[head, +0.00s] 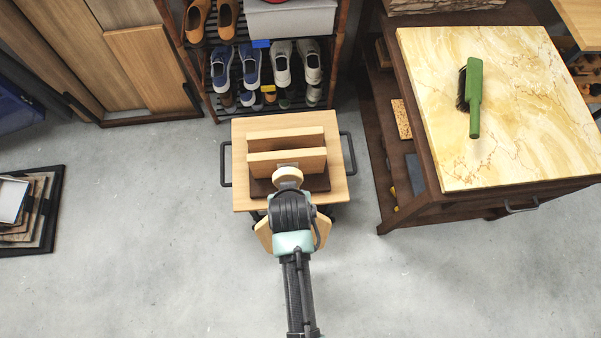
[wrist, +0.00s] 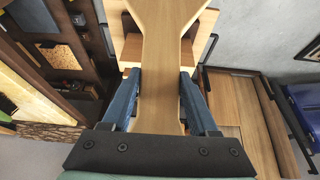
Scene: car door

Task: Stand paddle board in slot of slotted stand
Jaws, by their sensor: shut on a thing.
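The paddle board is pale wood. In the wrist view its handle runs between the blue fingers of my gripper (wrist: 158,82), and the paddle board (wrist: 168,35) widens beyond the fingertips. My gripper is shut on the handle. In the head view a pale edge of the paddle board (head: 323,231) shows under my arm, on the near side of the small table; the rest is hidden. The slotted stand (head: 286,161) has two upright wooden walls on a dark base. The visible part of the slot between them is empty. My arm covers the stand's near side.
The stand sits on a small wooden table (head: 242,195) with dark side handles. A shoe rack (head: 263,105) stands behind it. To the right, a marble-topped table (head: 430,100) holds a green brush (head: 475,100). Grey floor is clear to the left and in front.

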